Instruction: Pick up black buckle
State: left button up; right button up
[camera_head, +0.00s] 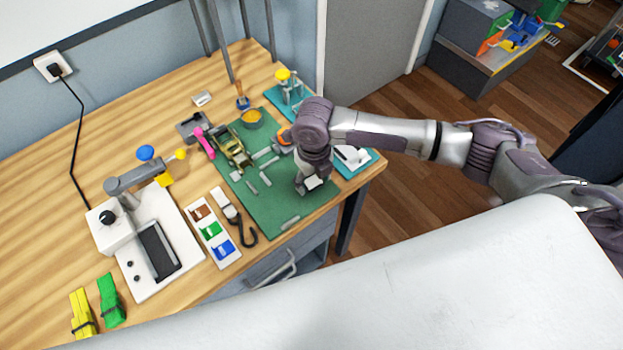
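My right arm reaches in from the right, and its gripper (309,184) points down over the right part of the green mat (268,207). The fingers are small and partly hidden by my wrist, so I cannot tell whether they are open, shut or holding something. I cannot single out a black buckle for sure. Several small grey pieces (265,179) lie on the mat left of the gripper. A dark hook on a strap (247,237) lies at the mat's left front edge. A white piece with a black part (350,156) is on a teal tray (363,164) right of the gripper. My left gripper is not in view.
A white machine (175,265) with a grey arm stands left on the wooden table (55,225). Between it and the mat is a white holder (228,252) with coloured pieces. Yellow (81,312) and green (110,300) straps lie at the front left. A brass-coloured device (233,148) stands on the mat.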

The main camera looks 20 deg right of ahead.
jog(key=c, duration=0.8)
jog(key=shift+r, duration=0.15)
